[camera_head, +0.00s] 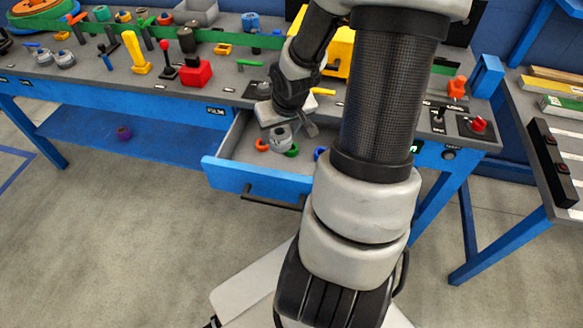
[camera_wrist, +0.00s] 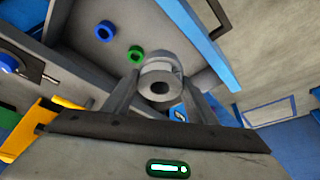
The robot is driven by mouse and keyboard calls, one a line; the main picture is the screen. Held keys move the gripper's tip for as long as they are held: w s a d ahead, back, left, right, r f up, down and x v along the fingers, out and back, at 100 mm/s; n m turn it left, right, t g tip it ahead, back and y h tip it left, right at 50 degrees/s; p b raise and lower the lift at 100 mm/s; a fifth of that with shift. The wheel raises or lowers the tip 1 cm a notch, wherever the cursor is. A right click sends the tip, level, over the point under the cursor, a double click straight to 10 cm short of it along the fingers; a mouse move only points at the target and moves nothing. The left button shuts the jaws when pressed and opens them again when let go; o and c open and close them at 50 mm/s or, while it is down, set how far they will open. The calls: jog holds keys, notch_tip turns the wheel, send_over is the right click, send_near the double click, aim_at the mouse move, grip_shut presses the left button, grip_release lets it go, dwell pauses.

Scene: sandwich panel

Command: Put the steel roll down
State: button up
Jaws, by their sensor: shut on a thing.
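The steel roll (camera_head: 281,137) is a short grey cylinder with a dark hole in its end. In the wrist view the roll (camera_wrist: 158,70) sits between the two fingers of my gripper (camera_wrist: 160,88), which is shut on it. In the head view my gripper (camera_head: 291,127) points down over the open drawer (camera_head: 246,178), with the roll over the drawer's inside. I cannot tell whether the roll touches the drawer floor. My wrist and arm hide part of the drawer's right side.
In the drawer lie an orange ring (camera_head: 261,145), a green ring (camera_head: 292,151) and a blue ring (camera_head: 320,153). A purple ring (camera_head: 124,133) lies on the lower shelf.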

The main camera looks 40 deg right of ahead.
jog(key=s+d+f+b, duration=0.3)
jog(key=d+f, duration=0.2)
jog(key=f, duration=0.1)
jog(key=b, duration=0.4)
send_near(300, 168)
jog(key=shift+w+a+f+m, duration=0.15)
jog(key=shift+w+a+m, duration=0.25)
jog(key=shift+a, duration=0.35)
jog(key=shift+f+b, duration=1.2)
jog(key=shift+f, duration=0.8)
jog(key=shift+f, duration=0.15)
jog(key=o, duration=1)
